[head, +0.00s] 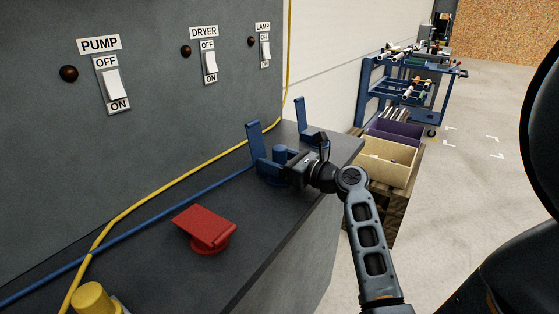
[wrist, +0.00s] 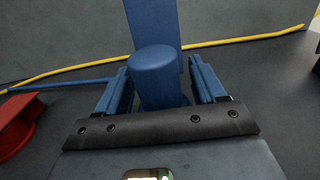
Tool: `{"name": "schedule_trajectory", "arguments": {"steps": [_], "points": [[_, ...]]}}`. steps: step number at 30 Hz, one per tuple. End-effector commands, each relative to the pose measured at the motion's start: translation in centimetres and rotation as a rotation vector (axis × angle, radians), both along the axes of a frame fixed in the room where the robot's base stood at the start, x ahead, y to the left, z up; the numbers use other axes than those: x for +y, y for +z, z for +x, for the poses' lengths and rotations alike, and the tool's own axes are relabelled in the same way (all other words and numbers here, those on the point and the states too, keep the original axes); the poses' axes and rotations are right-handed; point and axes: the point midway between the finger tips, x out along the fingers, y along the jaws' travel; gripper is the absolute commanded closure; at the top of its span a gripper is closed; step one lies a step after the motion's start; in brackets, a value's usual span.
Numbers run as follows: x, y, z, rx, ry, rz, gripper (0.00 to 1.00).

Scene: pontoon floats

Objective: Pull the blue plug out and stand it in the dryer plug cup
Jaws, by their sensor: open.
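The blue plug (head: 279,153) is a short upright cylinder near the right end of the dark bench top, in front of a raised blue flap (head: 256,142). A blue cord (head: 140,230) runs to this spot from the left. My gripper (head: 287,166) is low at the plug. In the wrist view the plug (wrist: 157,78) stands upright between my two open fingers (wrist: 160,88), with a finger on each side. Whether they touch it I cannot tell. The plug's lower end is hidden. I cannot make out a dryer plug cup in either view.
A red flap cover (head: 205,227) sits on the bench to the left, and a yellow plug (head: 92,298) at lower left. Another blue upright (head: 301,116) stands behind my gripper. A yellow cord (head: 165,188) runs along the bench. PUMP, DRYER (head: 210,67) and LAMP switches are on the panel.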

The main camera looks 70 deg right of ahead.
Motion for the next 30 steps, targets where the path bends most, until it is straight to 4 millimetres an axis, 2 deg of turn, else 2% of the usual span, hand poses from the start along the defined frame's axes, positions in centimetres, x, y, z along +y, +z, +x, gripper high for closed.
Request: {"name": "schedule_trajectory", "arguments": {"steps": [8,25,30], "points": [[-0.14,-0.03,0.43,0.000,-0.001,0.000,0.33],[-0.13,-0.04,0.39,0.001,-0.001,0.000,0.87],[-0.13,-0.02,0.39,0.000,-0.001,0.000,0.90]]}}
